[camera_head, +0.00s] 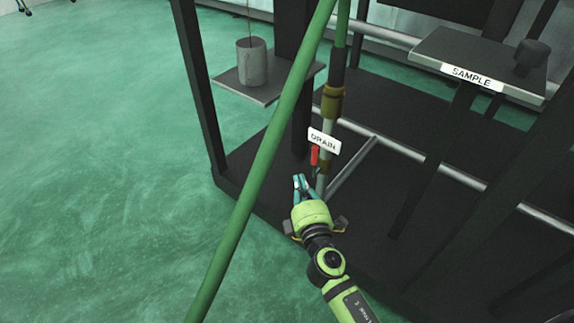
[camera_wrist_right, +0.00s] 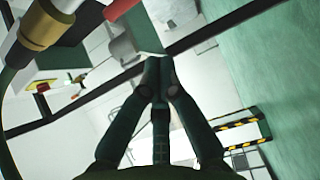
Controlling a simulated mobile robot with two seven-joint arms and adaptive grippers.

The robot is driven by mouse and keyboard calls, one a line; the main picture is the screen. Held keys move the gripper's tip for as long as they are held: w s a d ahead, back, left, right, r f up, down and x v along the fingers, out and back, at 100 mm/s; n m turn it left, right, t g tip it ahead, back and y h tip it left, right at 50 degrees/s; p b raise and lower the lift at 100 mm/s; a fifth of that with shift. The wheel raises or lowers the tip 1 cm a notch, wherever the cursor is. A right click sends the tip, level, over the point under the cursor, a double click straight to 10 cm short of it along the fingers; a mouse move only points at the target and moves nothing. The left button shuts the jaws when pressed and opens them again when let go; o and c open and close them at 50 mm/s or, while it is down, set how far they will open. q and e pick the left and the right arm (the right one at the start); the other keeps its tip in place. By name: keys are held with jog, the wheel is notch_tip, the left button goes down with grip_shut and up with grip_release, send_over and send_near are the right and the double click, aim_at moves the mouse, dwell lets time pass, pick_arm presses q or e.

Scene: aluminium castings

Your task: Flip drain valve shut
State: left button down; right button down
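The drain valve's red handle (camera_head: 315,155) stands roughly upright against the thin vertical pipe, just below the white DRAIN label (camera_head: 323,141). My right gripper (camera_head: 300,180) is just below and left of the handle, apart from it in the head view. Its teal fingers come together at the tips with nothing visible between them. In the right wrist view the fingertips (camera_wrist_right: 156,60) meet, and a red bar (camera_wrist_right: 121,8), likely the handle, shows at the top edge beyond them. The valve body is partly hidden behind the gripper. My left gripper is not in view.
A green pipe (camera_head: 262,165) crosses diagonally in front, left of the gripper. A brass fitting (camera_head: 332,100) sits above the label. A grey cylinder (camera_head: 251,62) stands on a shelf at upper left, and a SAMPLE shelf (camera_head: 480,60) is at upper right. Green floor is clear at left.

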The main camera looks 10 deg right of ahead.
aim_at(314, 162)
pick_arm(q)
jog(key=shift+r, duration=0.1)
pick_arm(e)
jog(key=shift+r, duration=0.15)
